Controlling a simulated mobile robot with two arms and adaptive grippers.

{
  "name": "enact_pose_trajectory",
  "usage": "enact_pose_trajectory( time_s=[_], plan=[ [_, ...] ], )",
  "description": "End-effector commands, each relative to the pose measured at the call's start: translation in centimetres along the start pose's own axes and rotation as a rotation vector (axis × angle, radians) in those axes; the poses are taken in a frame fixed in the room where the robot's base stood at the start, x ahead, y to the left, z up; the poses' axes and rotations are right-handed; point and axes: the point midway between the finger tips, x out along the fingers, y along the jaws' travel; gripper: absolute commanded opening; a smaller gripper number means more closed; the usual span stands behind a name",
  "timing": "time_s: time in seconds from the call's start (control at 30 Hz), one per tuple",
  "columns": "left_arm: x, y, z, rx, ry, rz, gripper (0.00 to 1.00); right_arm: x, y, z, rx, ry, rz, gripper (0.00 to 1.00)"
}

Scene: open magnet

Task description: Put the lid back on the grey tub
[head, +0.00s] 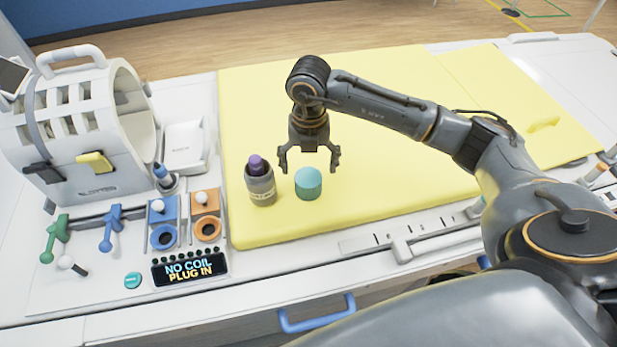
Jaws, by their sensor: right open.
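The grey tub (262,191) stands upright near the left front corner of the yellow mat, with a purple piece (256,164) sticking up out of its top. A short teal cylinder (308,184), which may be the lid, stands just to the right of the tub, apart from it. My right gripper (309,164) points down with its fingers spread, above or just behind the teal cylinder. Nothing is between its fingers; the exact height cannot be told. My left gripper is not in view.
The yellow mat (400,130) is otherwise mostly clear. On the left stand a white coil housing (75,125), a white tray (185,147), green and blue levers, blue and orange sockets and a display (190,268) reading "NO COIL PLUG IN". A blue handle (316,318) is at the front.

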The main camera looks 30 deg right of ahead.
Motion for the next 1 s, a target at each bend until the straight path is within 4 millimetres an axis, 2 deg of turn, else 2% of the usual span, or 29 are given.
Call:
enact_pose_trajectory(
  time_s=[0.1,0.47,0.63,0.8,1.0],
  plan=[
    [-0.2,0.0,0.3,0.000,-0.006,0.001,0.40,0.7,0.0,-0.1,-0.001,0.001,0.000,0.86],
    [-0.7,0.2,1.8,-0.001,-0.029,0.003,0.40,1.0,0.0,-0.1,-0.001,0.002,-0.001,0.86],
    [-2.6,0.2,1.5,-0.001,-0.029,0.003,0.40,3.2,0.0,-0.6,-0.001,0.006,-0.004,0.86],
    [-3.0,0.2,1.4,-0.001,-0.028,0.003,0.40,5.5,0.1,-0.4,0.000,0.002,-0.001,0.86],
    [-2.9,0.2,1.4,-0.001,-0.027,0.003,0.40,6.0,0.1,-0.4,-0.002,0.000,0.000,0.86]
  ],
)
